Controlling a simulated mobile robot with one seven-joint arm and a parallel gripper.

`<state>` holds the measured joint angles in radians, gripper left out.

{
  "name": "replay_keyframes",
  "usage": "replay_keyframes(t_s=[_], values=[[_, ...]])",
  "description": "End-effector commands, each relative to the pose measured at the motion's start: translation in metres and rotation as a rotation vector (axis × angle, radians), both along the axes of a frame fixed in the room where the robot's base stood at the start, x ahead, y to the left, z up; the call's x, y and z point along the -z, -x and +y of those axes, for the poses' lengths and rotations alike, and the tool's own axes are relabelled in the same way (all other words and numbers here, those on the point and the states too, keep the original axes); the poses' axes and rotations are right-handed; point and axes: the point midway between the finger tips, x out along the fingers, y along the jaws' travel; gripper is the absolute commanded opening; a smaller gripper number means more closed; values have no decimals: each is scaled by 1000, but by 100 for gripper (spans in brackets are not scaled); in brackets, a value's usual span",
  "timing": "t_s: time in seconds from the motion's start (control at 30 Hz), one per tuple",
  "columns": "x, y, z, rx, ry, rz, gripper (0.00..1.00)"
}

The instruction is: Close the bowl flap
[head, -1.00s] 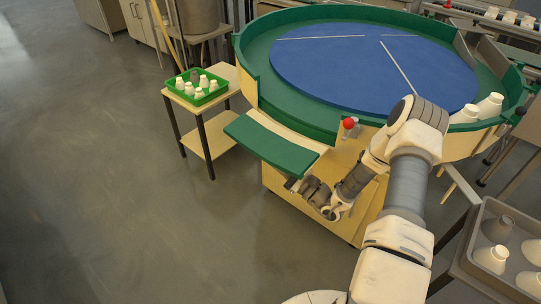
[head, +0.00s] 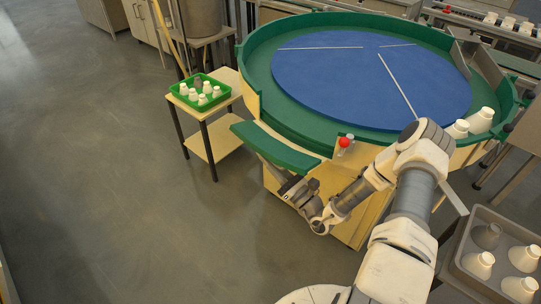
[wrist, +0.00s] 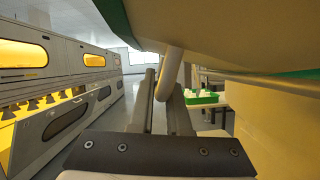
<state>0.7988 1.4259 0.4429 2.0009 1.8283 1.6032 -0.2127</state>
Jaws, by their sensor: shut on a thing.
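The bowl flap (head: 275,148) is a green panel at the near left of the large green-walled bowl (head: 262,75) with a blue disc inside. The flap slopes outward from the bowl wall, its outer edge raised. My gripper (head: 287,184) is under the flap's outer side, partly hidden by my wrist. In the wrist view my gripper (wrist: 163,88) has its two fingers on either side of a pale rounded handle bar (wrist: 172,66), shut on it. The bar hangs from the pale underside (wrist: 225,35) above. Its far end is hidden behind the fingers.
A red knob (head: 344,142) stands just right of the flap. A grey tray (head: 463,240) of bulbs is at the lower right. The floor at left is clear.

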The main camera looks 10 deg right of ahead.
Motion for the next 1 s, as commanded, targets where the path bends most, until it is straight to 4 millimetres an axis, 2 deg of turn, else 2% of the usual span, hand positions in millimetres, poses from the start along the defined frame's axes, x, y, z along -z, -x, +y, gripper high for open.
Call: replay_keyframes(t_s=[0.03,0.3,0.7,1.0], values=[[-13,1,0,1,-41,25,0],[-34,-1,-2,2,-249,173,0],[-62,-9,-12,0,-554,396,0],[-75,-18,-25,1,-772,555,0]])
